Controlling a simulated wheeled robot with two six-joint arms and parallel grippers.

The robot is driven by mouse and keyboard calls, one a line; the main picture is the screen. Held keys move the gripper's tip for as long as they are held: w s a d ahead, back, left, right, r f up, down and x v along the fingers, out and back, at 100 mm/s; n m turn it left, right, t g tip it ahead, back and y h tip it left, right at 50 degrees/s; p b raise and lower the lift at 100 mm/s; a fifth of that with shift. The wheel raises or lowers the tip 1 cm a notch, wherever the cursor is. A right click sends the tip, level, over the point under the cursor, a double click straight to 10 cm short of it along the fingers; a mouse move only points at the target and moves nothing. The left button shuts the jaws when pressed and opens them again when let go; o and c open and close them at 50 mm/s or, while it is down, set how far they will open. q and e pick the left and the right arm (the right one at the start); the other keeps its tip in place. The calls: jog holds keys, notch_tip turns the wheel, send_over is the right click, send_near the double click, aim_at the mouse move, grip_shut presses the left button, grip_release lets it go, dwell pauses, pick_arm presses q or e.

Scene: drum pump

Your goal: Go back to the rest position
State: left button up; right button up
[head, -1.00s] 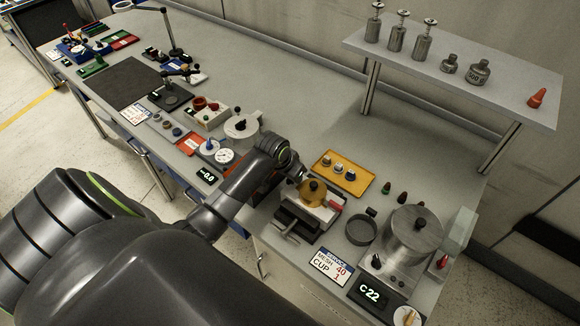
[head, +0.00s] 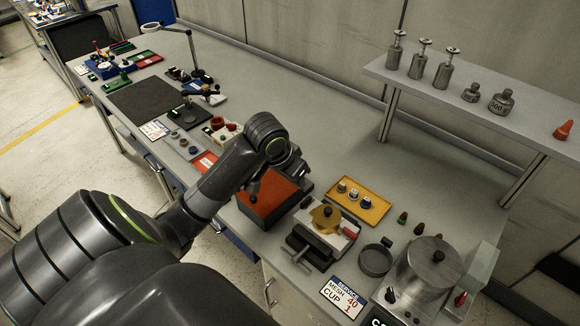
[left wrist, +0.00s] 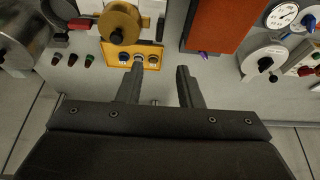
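My left gripper (head: 275,178) hangs above the bench, over a red-orange panel and to the left of the vise (head: 311,246). In the left wrist view my left gripper (left wrist: 160,68) has its two fingers apart with nothing between them. A brass-coloured round part (head: 325,217) sits at the vise, apart from the gripper. It also shows in the left wrist view (left wrist: 120,22). My right gripper is in neither view.
A yellow tray (head: 374,208) with small knobs lies behind the vise. A metal drum (head: 428,272) and a dark ring (head: 375,262) stand to the right. A raised shelf (head: 525,106) carries metal weights. The red-orange panel (head: 264,205) lies under my left wrist.

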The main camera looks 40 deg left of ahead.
pick_arm(q)
jog(key=shift+v, duration=1)
